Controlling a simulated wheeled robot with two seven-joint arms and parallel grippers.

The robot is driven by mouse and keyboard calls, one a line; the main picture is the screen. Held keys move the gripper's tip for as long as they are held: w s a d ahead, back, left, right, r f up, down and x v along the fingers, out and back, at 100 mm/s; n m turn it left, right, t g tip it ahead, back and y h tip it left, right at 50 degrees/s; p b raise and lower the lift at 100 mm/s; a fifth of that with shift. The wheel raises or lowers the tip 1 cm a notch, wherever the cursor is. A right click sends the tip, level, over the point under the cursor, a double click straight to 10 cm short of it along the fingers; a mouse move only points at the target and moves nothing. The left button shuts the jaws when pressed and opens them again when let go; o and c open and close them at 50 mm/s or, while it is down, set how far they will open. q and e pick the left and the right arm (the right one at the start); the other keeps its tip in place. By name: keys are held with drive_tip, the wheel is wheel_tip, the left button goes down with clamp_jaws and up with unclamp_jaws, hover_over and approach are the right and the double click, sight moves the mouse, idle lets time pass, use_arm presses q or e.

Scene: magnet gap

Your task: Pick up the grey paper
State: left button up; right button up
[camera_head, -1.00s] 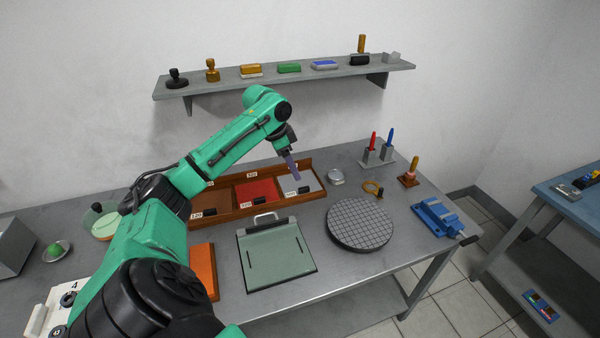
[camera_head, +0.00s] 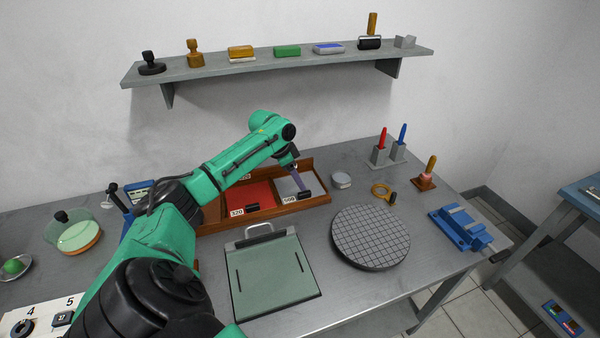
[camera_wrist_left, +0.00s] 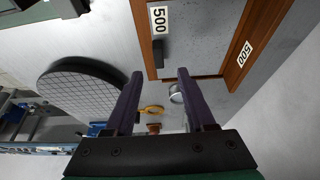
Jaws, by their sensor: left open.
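The grey paper (camera_head: 285,188) lies in the right-hand compartment of the wooden tray (camera_head: 318,168), behind a label reading 500. A small black block sits at its front edge. I cannot tell how high the fingertips are above the paper. My right gripper is not in view.
Red sheets (camera_head: 250,195) lie in the neighbouring compartment labelled 320. A round gridded plate (camera_head: 370,237), a green board (camera_head: 272,272) with a handle, a small round tin (camera_head: 341,180) and a blue vise (camera_head: 461,228) stand around the tray. A shelf (camera_head: 280,64) hangs above.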

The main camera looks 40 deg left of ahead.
sight(304, 192)
use_arm(q)
drive_tip(key=x, duration=0.1)
drive_tip(key=p+x, duration=0.1)
drive_tip(key=x, duration=0.3)
drive_tip(key=shift+s+f+p, duration=0.2)
drive_tip(key=shift+f+p, duration=0.05)
drive_tip(key=shift+p, duration=0.15)
drive_tip(key=shift+w+f, duration=0.15)
drive_tip(key=shift+f, duration=0.2)
clamp_jaws()
drive_tip(key=shift+r, duration=0.15)
